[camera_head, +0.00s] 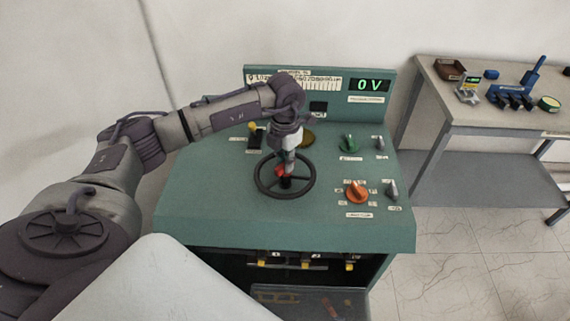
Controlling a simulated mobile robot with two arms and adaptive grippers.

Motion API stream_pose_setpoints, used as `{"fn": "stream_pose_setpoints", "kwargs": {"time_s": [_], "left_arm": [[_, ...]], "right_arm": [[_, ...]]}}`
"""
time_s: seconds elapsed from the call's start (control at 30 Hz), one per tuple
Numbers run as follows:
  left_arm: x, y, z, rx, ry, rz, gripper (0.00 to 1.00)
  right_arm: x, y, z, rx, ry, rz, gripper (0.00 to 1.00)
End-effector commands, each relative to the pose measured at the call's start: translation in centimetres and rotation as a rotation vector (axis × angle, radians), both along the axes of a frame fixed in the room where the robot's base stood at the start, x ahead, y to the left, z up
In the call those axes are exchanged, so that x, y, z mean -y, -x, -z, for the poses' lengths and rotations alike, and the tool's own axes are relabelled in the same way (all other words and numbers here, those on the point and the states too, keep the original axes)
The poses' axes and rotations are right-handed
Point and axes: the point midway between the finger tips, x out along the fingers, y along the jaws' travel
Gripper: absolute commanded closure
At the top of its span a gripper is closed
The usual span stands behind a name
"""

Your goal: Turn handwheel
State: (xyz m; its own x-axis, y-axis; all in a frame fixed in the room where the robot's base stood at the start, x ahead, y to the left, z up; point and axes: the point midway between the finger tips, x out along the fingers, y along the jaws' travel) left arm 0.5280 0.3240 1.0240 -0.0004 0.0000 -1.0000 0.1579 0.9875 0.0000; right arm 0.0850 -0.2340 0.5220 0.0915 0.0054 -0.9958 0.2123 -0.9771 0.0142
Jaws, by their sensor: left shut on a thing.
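The handwheel (311,183) is a dark spoked ring lying on the sloped top of the green control console (210,205). A small red part (280,172) shows near its hub. My left gripper (287,173) points down over the middle of the wheel and is shut on it near the hub. The fingertips and the exact contact are partly hidden by the gripper itself. My right gripper is not in view.
A workbench (437,96) with tools stands at the right. Tiled floor lies between.

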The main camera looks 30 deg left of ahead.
Motion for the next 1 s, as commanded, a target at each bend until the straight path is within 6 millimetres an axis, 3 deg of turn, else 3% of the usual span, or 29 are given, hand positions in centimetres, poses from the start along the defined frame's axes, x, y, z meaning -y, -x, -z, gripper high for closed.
{"fn": "stream_pose_setpoints", "kwargs": {"time_s": [0.43, 1.0], "left_arm": [[-0.1, -0.1, 0.0, 0.003, 0.000, -0.249, 1.00], [-0.1, -0.1, -0.1, 0.002, 0.000, -0.292, 1.00]], "right_arm": [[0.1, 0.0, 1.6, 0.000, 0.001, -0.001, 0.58], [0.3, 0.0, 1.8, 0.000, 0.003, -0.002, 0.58]]}}
